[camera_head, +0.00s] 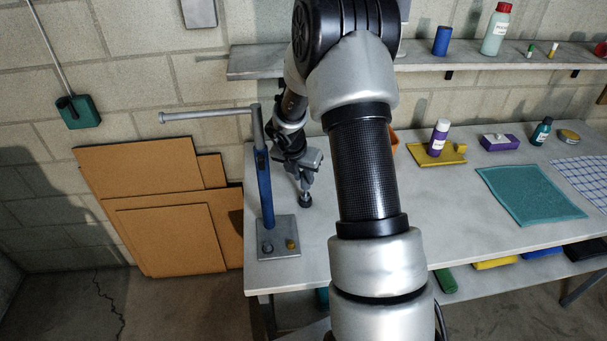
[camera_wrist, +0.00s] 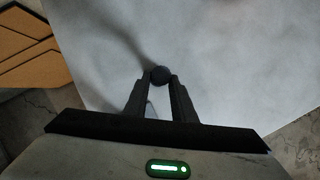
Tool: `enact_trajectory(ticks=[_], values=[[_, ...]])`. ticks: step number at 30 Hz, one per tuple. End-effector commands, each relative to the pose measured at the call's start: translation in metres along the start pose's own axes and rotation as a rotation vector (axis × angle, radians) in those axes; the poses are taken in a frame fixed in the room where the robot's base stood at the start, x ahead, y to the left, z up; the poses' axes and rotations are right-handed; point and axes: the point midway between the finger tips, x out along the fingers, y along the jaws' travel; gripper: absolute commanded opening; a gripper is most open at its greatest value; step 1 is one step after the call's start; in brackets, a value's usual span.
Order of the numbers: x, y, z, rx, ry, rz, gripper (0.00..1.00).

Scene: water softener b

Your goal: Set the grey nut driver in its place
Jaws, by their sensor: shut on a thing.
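The grey nut driver (camera_head: 305,199) hangs below my gripper (camera_head: 306,178) at the left part of the workbench (camera_head: 350,265). It looks roughly upright, with its dark round end lowest, at or just above the bench top; I cannot tell whether it touches. In the wrist view my gripper (camera_wrist: 158,82) is shut on the nut driver (camera_wrist: 160,74), whose dark round end shows between the fingertips. The rest of it is hidden by the fingers. No marked place for it is plain in these views.
A blue post with a grey arm stands on a grey base plate (camera_head: 276,239) left of my gripper. A shelf (camera_head: 480,55) runs along the wall behind.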

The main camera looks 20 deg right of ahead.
Motion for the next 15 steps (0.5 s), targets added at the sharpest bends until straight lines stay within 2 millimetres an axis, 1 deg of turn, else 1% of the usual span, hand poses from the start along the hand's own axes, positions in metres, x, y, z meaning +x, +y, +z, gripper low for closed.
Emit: enact_trajectory(ticks=[15], values=[[0.014,0.0,-0.006,-0.001,-0.001,0.0,0.01]])
